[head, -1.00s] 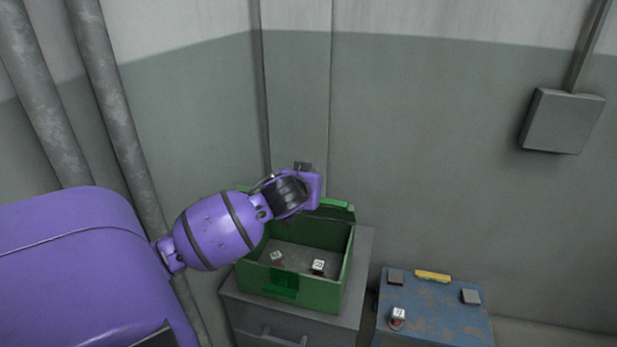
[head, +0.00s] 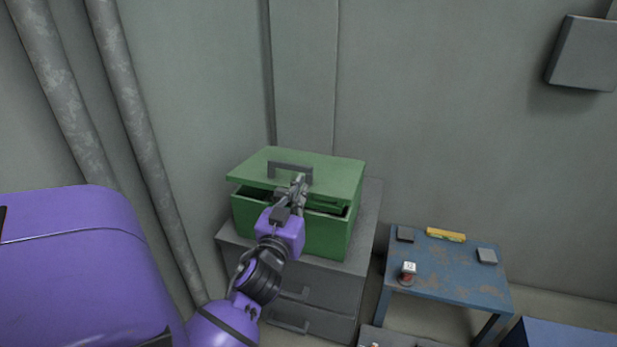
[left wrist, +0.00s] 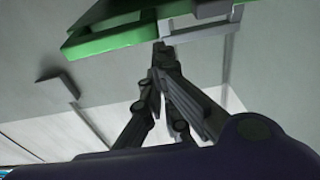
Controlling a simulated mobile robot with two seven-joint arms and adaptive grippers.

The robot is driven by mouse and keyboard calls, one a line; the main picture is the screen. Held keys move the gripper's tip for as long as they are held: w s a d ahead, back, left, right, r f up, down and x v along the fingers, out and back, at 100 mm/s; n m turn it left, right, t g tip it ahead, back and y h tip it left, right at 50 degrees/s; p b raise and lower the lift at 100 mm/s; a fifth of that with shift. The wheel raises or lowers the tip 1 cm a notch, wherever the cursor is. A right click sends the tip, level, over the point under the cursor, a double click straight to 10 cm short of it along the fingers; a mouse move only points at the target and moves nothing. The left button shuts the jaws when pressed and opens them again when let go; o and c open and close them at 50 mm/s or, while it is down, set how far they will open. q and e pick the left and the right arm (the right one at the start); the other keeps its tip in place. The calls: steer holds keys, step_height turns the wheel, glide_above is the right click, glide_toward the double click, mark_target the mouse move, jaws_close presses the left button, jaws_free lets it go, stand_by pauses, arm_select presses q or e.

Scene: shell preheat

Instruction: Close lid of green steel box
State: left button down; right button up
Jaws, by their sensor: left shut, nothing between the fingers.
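The green steel box (head: 325,235) stands on a grey drawer cabinet. Its green lid (head: 335,170) is lowered most of the way, with a dark gap along the front between lid and box. A grey handle (head: 290,170) sits on the lid. My left gripper (head: 300,183) is shut and empty at the lid's front edge, just in front of the handle. In the left wrist view the shut fingertips (left wrist: 160,45) are close to the green lid edge (left wrist: 115,38); I cannot tell whether they touch it. The box's inside is mostly hidden. My right gripper is not in view.
The grey drawer cabinet (head: 365,225) carries the box. A blue worn table (head: 445,275) to the right holds a small jar (head: 408,272), a yellow object (head: 446,235) and dark blocks. Walls stand close behind, and pipes (head: 150,140) are on the left.

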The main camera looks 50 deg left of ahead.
arm_select(q)
steer(key=shift+s+f+b, duration=0.85)
steer(key=shift+f+b, duration=1.45)
steer(key=shift+f, duration=1.75)
step_height(320, 180, up, 6)
steer(key=p, duration=0.5)
steer(key=s+d+f, duration=0.3)
steer(key=s+d, duration=0.2)
steer(key=s, duration=0.3)
steer(key=shift+d+f+b, duration=0.3)
steer(key=shift+b, duration=0.15)
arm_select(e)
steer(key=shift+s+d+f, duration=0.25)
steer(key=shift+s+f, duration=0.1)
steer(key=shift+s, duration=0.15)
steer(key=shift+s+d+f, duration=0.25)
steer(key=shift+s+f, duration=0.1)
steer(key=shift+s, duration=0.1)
